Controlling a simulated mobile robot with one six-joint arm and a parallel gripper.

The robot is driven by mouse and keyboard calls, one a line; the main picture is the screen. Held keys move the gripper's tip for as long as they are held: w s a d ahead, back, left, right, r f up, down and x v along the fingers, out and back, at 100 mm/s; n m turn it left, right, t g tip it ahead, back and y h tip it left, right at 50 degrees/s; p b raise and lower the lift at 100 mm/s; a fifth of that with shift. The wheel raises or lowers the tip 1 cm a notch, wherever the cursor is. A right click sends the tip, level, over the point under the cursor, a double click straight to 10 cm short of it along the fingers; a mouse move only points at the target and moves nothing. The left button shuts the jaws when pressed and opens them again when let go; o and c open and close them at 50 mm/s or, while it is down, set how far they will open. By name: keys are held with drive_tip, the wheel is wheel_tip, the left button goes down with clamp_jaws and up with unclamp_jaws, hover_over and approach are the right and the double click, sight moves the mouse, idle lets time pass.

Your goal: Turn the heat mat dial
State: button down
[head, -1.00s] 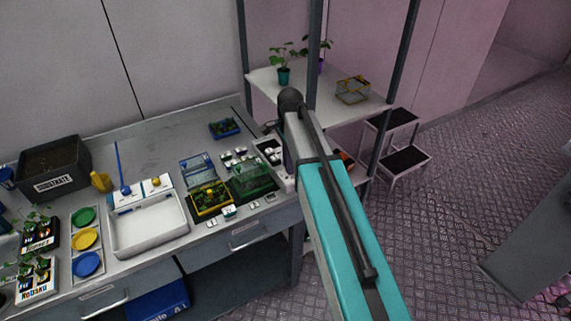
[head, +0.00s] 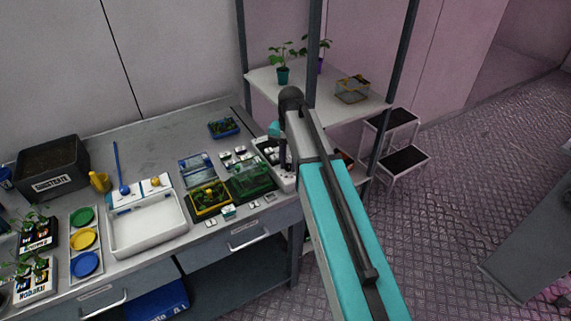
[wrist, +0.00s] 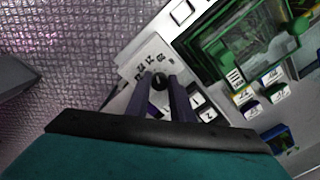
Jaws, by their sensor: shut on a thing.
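The heat mat dial (wrist: 160,81) is a small dark round knob on a white panel (wrist: 128,69) with printed marks around it, in the wrist view. My gripper (wrist: 161,84) reaches down over the panel, its two dark fingers on either side of the dial and closed on it. In the head view my gripper (head: 285,165) is at the right end of the bench, and my arm hides the dial there. The dial's exact setting is too small to read.
A green clear-lidded tray (head: 251,180) and a yellow tray (head: 211,199) stand left of my gripper, with small labelled blocks around them. Open floor lies to the right.

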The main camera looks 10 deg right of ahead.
drive_tip(key=n, duration=0.7)
drive_tip(key=shift+w+d, duration=0.1)
drive_tip(key=shift+d, duration=0.1)
drive_tip(key=n, duration=0.4)
drive_tip(key=shift+w+r, duration=0.1)
drive_tip(key=shift+a+n, duration=0.1)
drive_tip(key=shift+n, duration=1.2)
drive_tip(key=shift+a, duration=0.1)
drive_tip(key=c, duration=1.6)
unclamp_jaws()
drive_tip(key=shift+o, duration=0.2)
drive_tip(key=shift+b, duration=0.3)
